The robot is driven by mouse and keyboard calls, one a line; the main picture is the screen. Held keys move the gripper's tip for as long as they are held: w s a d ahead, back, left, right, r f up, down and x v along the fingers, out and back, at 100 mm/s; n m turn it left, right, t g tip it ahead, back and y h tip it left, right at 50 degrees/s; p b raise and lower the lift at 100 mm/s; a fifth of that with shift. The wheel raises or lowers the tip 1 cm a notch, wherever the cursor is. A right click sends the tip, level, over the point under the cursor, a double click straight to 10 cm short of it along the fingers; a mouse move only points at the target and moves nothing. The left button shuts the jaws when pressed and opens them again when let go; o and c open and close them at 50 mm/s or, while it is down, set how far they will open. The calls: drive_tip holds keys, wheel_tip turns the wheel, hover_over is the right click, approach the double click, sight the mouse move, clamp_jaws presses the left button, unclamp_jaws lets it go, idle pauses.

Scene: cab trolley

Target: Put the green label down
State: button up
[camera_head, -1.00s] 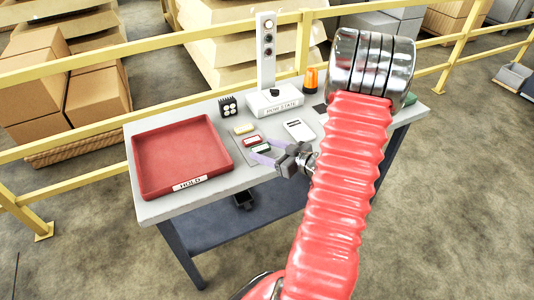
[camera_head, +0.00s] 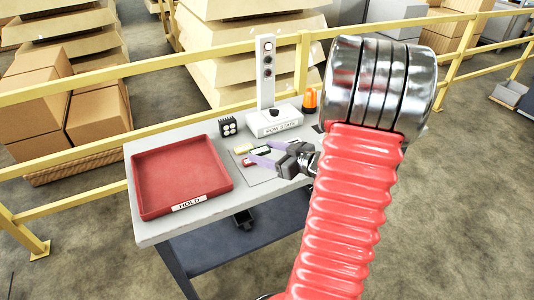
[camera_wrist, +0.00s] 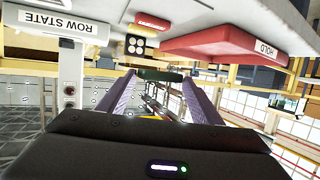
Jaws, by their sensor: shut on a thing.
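My gripper (camera_head: 263,156) is at the middle of the table, its purple fingers pointing left. It is shut on the green label (camera_head: 263,149), which also shows as a dark green bar between the fingertips in the wrist view (camera_wrist: 160,75). The label appears held above the grey mat (camera_head: 262,176), clear of the other labels. The wrist picture is upside down.
The red HOLD tray (camera_head: 180,175) stands on the left of the table, empty. Behind the mat are a black block with white round spots (camera_head: 228,126), the ROW STATE post (camera_head: 266,75) and an orange beacon (camera_head: 310,100). A yellow railing (camera_head: 150,68) runs behind.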

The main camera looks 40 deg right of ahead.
drive_tip(key=shift+d+f, duration=0.1)
idle(0.6)
drive_tip(key=d+m+h, duration=0.3)
drive_tip(key=d, duration=0.2)
drive_tip(key=w+a+r+m+h, duration=0.1)
drive_tip(key=w+a+m+h, duration=0.15)
drive_tip(key=w, duration=0.35)
drive_tip(key=w+a, duration=0.4)
drive_tip(key=a, duration=0.4)
drive_tip(key=w+a+n, duration=0.1)
drive_tip(key=w+a, duration=0.3)
drive_tip(key=a, duration=0.5)
drive_tip(key=shift+w+a+f, duration=0.15)
drive_tip(key=shift+w+a, duration=0.1)
drive_tip(key=shift+a, duration=0.05)
drive_tip(key=a+n+y, duration=0.1)
drive_tip(key=a, duration=0.4)
drive_tip(key=w+a+n+y, duration=0.1)
drive_tip(key=a, duration=0.5)
drive_tip(key=w+a+n+y, duration=0.1)
drive_tip(key=a+y, duration=0.1)
drive_tip(key=a, duration=0.4)
drive_tip(key=shift+w+r, duration=0.1)
drive_tip(key=shift+r, duration=0.3)
drive_tip(key=shift+d, duration=0.15)
